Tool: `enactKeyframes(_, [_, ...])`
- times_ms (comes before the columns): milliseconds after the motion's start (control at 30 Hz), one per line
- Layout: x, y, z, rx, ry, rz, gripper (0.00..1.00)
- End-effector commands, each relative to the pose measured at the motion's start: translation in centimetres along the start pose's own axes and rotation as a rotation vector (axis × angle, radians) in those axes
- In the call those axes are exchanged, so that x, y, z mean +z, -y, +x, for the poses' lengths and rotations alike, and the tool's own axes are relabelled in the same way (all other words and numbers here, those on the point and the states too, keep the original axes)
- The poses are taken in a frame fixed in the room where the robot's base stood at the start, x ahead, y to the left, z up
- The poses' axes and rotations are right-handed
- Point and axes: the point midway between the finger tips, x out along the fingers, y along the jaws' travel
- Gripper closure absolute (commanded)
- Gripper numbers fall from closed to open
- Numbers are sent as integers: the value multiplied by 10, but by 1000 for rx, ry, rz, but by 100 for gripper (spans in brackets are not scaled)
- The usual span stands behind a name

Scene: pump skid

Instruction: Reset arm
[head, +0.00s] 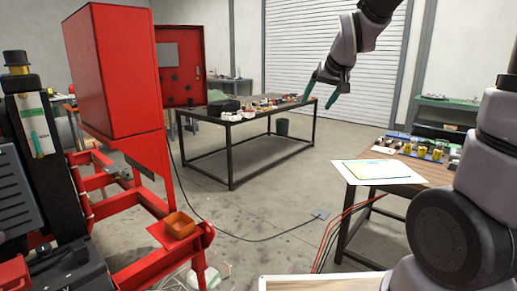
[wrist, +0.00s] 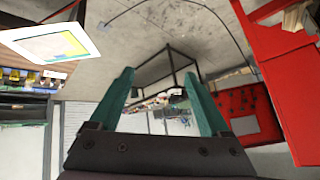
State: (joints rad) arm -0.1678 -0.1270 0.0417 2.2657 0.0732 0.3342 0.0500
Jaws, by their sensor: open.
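My gripper (head: 322,90) is raised in the air at the upper right of the head view, with its two green fingers pointing down and spread apart. In the wrist view my gripper (wrist: 160,98) shows both green fingers wide apart with nothing between them. The scene looks upside down in the wrist view. My grey arm comes in from the right side of the head view and bends over the top edge.
A red pump skid with a red box (head: 112,65) and an orange tray (head: 179,225) stands at left. A dark table (head: 240,133) with small items is behind. A wooden bench (head: 432,172) at right holds a white sheet (head: 380,171). Cables cross the floor; open floor lies between.

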Motion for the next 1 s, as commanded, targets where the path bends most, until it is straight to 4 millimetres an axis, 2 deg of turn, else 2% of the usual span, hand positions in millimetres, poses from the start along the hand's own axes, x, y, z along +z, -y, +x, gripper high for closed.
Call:
enactKeyframes(33, [6, -10, -27, 8, -3, 31, 19])
enactKeyframes(200, [44, -35, -98, 27, 23, 135, 19])
enactKeyframes(300, [72, -46, -132, 32, 38, 193, 19])
enactKeyframes(400, [97, -52, -157, 33, 52, 243, 19])
enactKeyframes(500, [117, -56, -173, 32, 63, 278, 19])
enactKeyframes(633, [130, -57, -183, 30, 71, 301, 19])
enactKeyframes(1000, [133, -57, -184, 29, 75, 306, 19])
